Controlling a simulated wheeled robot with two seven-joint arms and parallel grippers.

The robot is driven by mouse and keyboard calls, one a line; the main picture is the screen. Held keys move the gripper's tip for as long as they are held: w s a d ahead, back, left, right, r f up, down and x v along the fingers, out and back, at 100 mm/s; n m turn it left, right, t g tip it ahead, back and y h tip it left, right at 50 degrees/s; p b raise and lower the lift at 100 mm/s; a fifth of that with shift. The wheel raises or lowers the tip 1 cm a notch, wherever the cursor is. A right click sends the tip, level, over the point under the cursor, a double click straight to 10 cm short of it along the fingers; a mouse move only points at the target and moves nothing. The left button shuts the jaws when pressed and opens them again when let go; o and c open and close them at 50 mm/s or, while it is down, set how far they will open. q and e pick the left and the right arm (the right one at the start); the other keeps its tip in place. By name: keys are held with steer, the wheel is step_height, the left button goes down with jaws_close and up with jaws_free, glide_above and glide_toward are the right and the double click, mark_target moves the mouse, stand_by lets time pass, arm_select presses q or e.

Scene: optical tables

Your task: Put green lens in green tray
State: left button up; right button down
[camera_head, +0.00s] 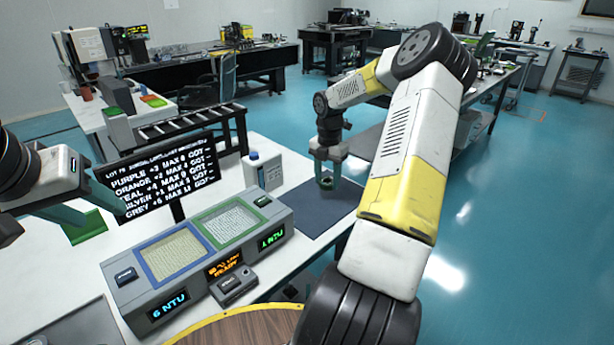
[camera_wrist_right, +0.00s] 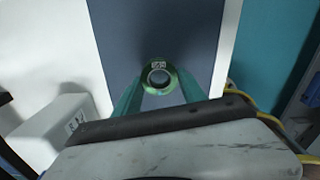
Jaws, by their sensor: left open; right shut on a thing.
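The green lens (camera_head: 326,184) is a small green ring with a clear centre. My right gripper (camera_head: 327,178) is shut on it and holds it above the dark blue mat (camera_head: 312,215); the lens shows between the teal fingertips in the right wrist view (camera_wrist_right: 158,66). A green-rimmed tray (camera_head: 238,240) with a pale mesh floor is set in the top of a grey console, left of the lens. My left gripper (camera_head: 92,208) is open at the left, near the black sign, with no object seen between its fingers.
A blue-rimmed tray (camera_head: 150,267) sits beside the green-rimmed one on the grey console (camera_head: 130,298). A black text sign (camera_head: 150,180) stands at the left.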

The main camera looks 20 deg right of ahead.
mark_target(328, 180)
steer(key=shift+w+d, duration=0.45)
steer(key=shift+d, duration=0.05)
steer(key=shift+f, duration=1.75)
steer(key=shift+s+f, duration=0.1)
steer(key=shift+f, duration=0.05)
steer(key=c, duration=0.7)
jaws_free()
steer(key=shift+o, duration=0.2)
